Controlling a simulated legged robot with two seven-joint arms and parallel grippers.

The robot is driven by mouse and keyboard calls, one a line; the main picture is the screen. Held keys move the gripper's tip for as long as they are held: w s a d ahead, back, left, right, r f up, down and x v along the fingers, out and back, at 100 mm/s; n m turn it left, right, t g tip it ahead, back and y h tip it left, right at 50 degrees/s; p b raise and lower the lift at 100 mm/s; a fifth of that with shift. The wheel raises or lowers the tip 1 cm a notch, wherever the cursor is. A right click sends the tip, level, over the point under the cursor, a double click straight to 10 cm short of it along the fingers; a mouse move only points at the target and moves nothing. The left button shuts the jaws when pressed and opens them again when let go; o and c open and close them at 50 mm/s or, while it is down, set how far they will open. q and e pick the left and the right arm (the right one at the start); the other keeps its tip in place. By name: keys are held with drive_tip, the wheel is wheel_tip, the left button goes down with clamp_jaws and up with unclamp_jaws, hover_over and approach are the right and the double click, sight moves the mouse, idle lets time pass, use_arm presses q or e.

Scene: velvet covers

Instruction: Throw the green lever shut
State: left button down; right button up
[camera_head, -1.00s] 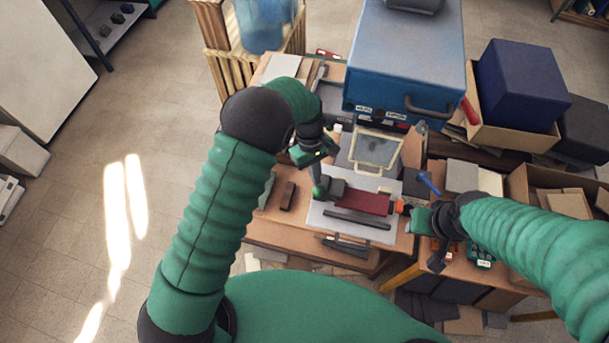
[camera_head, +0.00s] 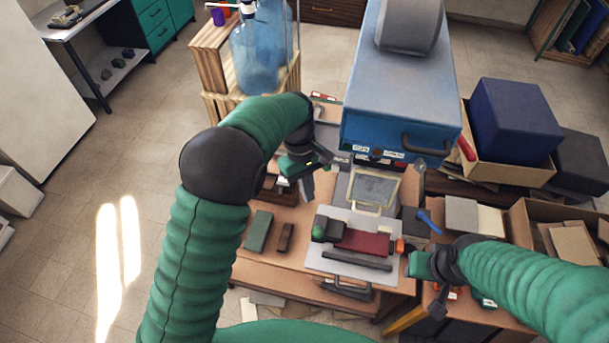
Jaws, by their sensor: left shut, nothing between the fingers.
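The green lever shows as a round green knob (camera_head: 319,231) at the left end of a dark block (camera_head: 330,229) on a pale plate (camera_head: 318,262). A dark red velvet piece (camera_head: 364,241) lies to the right of that block, with a dark bar (camera_head: 356,260) in front of it. My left gripper (camera_head: 306,190) is shut and empty, above and behind the knob and apart from it. My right gripper (camera_head: 409,262) is at the plate's right edge, close to an orange knob (camera_head: 400,246). I cannot tell whether it touches it, and its jaws are unclear.
A wire-framed pale panel (camera_head: 373,191) stands behind the plate, below a large blue machine (camera_head: 400,112). A green block (camera_head: 258,231) and a brown block (camera_head: 285,238) lie left on the wooden table (camera_head: 290,271). Boxes crowd the right side.

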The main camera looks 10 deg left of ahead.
use_arm(q)
drive_tip(key=b+v, duration=0.1)
drive_tip(key=v, duration=0.6)
drive_tip(key=shift+a+r, duration=0.2)
drive_tip(key=shift+r, duration=0.1)
